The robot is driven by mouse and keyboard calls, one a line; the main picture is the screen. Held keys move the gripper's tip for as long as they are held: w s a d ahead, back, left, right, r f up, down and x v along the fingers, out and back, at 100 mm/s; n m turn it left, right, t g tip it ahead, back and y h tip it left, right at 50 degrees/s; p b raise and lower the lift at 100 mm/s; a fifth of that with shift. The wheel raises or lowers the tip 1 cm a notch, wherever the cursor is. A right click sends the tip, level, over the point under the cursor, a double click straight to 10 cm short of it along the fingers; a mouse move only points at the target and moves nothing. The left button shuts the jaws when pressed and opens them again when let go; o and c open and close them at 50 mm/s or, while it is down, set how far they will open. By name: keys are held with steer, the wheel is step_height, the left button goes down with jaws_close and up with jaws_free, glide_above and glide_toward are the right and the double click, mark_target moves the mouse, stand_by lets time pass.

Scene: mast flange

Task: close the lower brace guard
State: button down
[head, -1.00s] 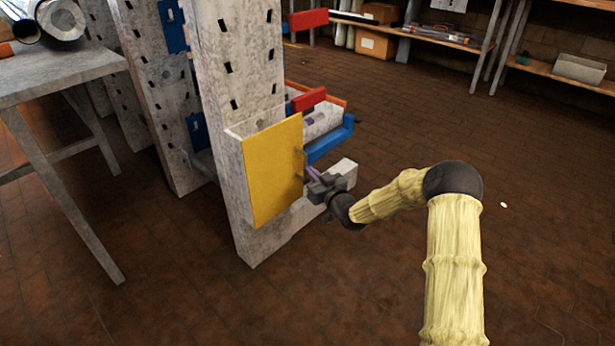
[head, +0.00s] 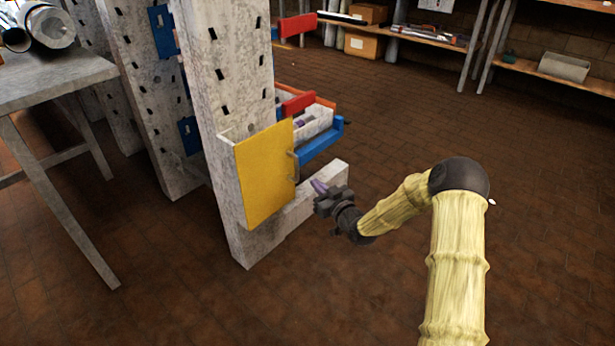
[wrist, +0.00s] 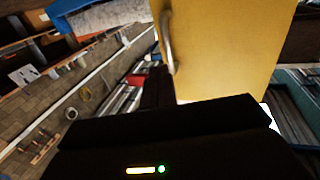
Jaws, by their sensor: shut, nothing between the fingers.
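The brace guard is a yellow panel (head: 262,175) with a grey bar handle (head: 296,166) along its right edge. It sits low on the pale upright post. Its left edge shows a gap to the pale box wall behind it. My gripper (head: 320,187) is shut and empty, a little to the right of the handle and apart from it. In the wrist view the yellow panel (wrist: 225,55) fills the upper right, with the handle (wrist: 167,42) on its left edge. My gripper's dark body covers the lower part of that view, and its fingertips are hard to make out.
The pale post (head: 225,80) stands behind the panel, with a foot beam (head: 325,185) reaching right. A tray with a blue edge (head: 322,145) and a red block (head: 298,103) sits behind the handle. A grey table (head: 60,82) is at left. Brown floor at right is open.

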steer(key=p+v, duration=0.2)
steer(key=v, duration=0.5)
steer(key=shift+d+p, duration=0.3)
steer(key=shift+d, duration=0.05)
steer(key=shift+s, duration=0.1)
steer(key=s+d+r+m+g+h+p, duration=0.2)
steer(key=s+d+r+g+h+p, duration=0.15)
steer(key=s+r, duration=0.5)
steer(key=s+d+r+m+g+h+p, duration=0.25)
steer(key=s+r+g+p, duration=0.2)
steer(key=s, duration=0.65)
steer(key=s+d+r+m+g+h+p, duration=0.2)
steer(key=s+r+g+h+p, duration=0.15)
steer(key=s+r, duration=0.55)
step_height(320, 180, up, 36)
steer(key=p, duration=3.7)
steer(key=shift+s+d+g, duration=0.25)
steer(key=shift+s+g, duration=0.15)
steer(key=shift+g, duration=0.05)
